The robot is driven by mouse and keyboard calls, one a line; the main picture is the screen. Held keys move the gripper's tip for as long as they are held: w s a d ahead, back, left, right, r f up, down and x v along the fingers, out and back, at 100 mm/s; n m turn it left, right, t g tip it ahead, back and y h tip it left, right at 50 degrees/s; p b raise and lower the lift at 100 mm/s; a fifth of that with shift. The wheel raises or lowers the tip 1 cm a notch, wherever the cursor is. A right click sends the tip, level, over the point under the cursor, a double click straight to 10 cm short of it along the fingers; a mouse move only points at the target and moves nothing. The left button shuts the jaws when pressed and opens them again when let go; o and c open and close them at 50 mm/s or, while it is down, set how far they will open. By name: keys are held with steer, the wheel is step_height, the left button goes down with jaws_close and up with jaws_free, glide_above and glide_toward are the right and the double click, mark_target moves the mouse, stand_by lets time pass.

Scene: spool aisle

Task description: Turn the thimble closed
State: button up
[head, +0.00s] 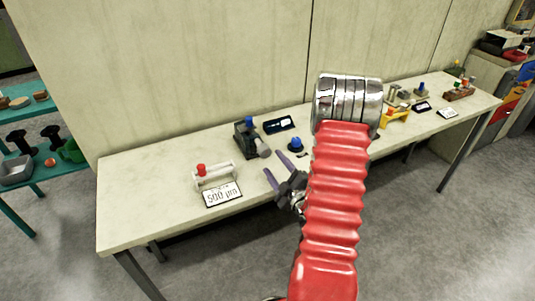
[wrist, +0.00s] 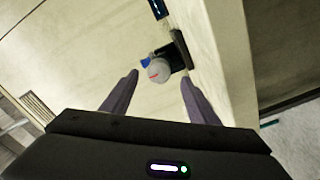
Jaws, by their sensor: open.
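A dark device with a blue part stands on the bench (head: 245,136). A grey cylinder, which looks like the thimble (head: 263,149), sticks out of its side toward my gripper. My gripper (head: 271,161) is open and empty, its two purple fingers pointing at the thimble from the front right. In the wrist view the thimble's round grey end (wrist: 159,71) shows a small red mark and lies between the fingertips (wrist: 160,77) in the picture. The thimble appears apart from the fingers; the exact gap cannot be told.
A white stand with a red knob (head: 201,170) and a "500 µm" card (head: 222,194) are near the bench's front left. A dark display (head: 279,124) lies behind, a blue-topped piece (head: 296,144) to the right. The bench front between (head: 150,205) is clear.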

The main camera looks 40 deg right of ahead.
mark_target(267, 154)
steer(key=x, duration=0.7)
steer(key=c, duration=1)
steer(key=shift+s+d, duration=0.1)
steer(key=shift+d, duration=0.05)
steer(key=shift+c, duration=0.2)
steer(key=shift+f, duration=0.1)
